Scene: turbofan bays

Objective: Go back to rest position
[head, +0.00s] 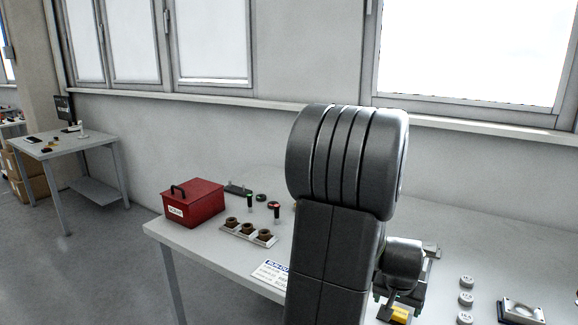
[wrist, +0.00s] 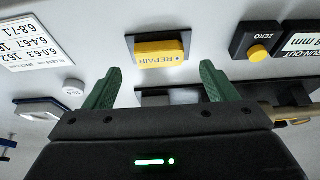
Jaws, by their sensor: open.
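My gripper (wrist: 160,74) is open in the wrist view, with two green fingers spread apart and nothing between them. A yellow block marked REPAIR (wrist: 160,52) lies just beyond the fingertips, in line with the gap, on a dark base. A yellow piece, likely the same block, also shows in the head view (head: 400,313) below my arm. My dark grey arm stands upright over the middle of the workbench (head: 205,243) in the head view and hides part of it. The gripper fingers cannot be made out in the head view.
A red box (head: 193,203) stands at the bench's left, beside a holder with brown cups (head: 248,232). White discs (head: 466,298) and a metal-topped fixture (head: 521,312) are at right. A black ZERO unit (wrist: 256,42) sits near my gripper. The wall is behind; open floor lies left.

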